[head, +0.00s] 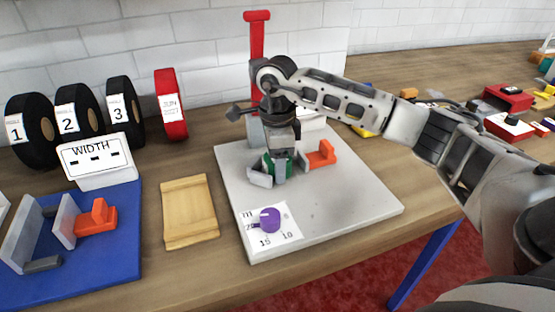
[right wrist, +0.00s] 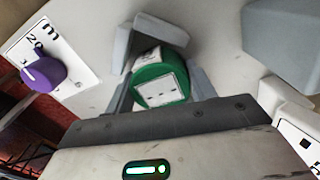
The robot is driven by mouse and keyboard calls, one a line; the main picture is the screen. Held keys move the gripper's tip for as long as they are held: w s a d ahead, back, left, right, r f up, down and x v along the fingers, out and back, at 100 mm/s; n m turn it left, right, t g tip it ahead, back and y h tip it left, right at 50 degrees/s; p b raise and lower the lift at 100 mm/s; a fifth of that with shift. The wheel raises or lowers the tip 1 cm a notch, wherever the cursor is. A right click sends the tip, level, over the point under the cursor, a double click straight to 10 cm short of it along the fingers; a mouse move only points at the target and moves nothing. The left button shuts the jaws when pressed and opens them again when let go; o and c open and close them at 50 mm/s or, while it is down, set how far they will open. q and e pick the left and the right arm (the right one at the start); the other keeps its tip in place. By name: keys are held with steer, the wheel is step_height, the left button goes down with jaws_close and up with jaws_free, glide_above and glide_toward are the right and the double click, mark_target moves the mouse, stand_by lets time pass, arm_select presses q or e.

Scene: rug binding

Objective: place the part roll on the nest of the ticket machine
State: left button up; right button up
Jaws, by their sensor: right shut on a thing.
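The part roll, green with a white label, shows in the right wrist view (right wrist: 161,87) between the two fingers of my right gripper (right wrist: 163,92), which is shut on it. In the head view, the roll (head: 268,163) is partly hidden by my right gripper (head: 277,172), low over the ticket machine's pale grey base (head: 340,205). Light grey angled walls, apparently the nest (right wrist: 160,32), stand just beyond the roll. I cannot tell whether the roll touches them. An orange clamp (head: 322,154) is right of the gripper. My left gripper is not in view.
A purple dial (head: 269,219) sits on the base's front corner, and a red post (head: 257,45) rises behind. Left are a wooden board (head: 188,211), a blue fixture (head: 110,265), a WIDTH box (head: 97,160), black rolls (head: 72,118) and a red roll (head: 171,105). Clutter lies far right.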

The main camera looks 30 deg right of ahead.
steer(key=o, duration=1)
steer(key=shift+f, duration=0.1)
step_height(320, 180, up, 12)
steer(key=shift+r+b, duration=0.2)
steer(key=shift+b, duration=0.25)
steer(key=shift+s, duration=0.1)
